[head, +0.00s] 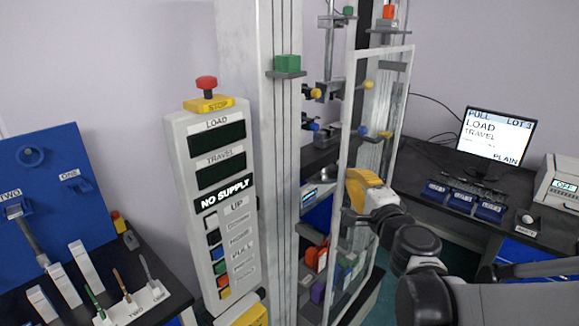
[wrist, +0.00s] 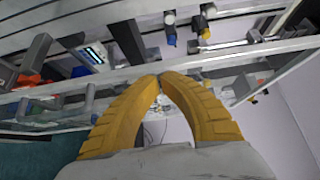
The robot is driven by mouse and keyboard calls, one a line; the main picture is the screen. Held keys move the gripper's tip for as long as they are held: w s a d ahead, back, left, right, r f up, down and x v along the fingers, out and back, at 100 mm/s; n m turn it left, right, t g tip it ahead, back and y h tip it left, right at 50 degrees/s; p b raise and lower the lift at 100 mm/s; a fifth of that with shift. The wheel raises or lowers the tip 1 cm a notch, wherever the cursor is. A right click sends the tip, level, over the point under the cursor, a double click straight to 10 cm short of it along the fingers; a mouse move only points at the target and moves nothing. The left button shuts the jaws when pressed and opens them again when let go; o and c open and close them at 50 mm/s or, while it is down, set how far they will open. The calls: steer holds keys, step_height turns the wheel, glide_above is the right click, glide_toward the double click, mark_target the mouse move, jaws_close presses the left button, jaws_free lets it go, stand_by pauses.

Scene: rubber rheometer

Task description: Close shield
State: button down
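The shield (head: 350,120) is a clear panel in a white frame. It stands at an angle at the front of the test machine, with a gap between its left upright and the machine's grey column. In the wrist view a white frame bar (wrist: 60,88) crosses behind my fingertips. My gripper (head: 352,180) has yellow fingers and is at the shield's left upright, about mid-height. In the wrist view the tips of my gripper (wrist: 159,78) meet in front of the bar, with nothing visible held between them. Whether they touch the bar is unclear.
A control panel (head: 208,190) with a red stop button (head: 206,84) stands left of the column (head: 268,150). A blue board (head: 45,200) and samples are at far left. A monitor (head: 497,135) stands on the right-hand bench. Clamps and coloured parts sit inside the machine.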

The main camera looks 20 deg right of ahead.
steer(key=shift+w+a, duration=0.65)
steer(key=shift+w, duration=0.25)
steer(key=shift+w+a, duration=0.6)
steer(key=shift+w, duration=0.25)
steer(key=shift+r, duration=0.1)
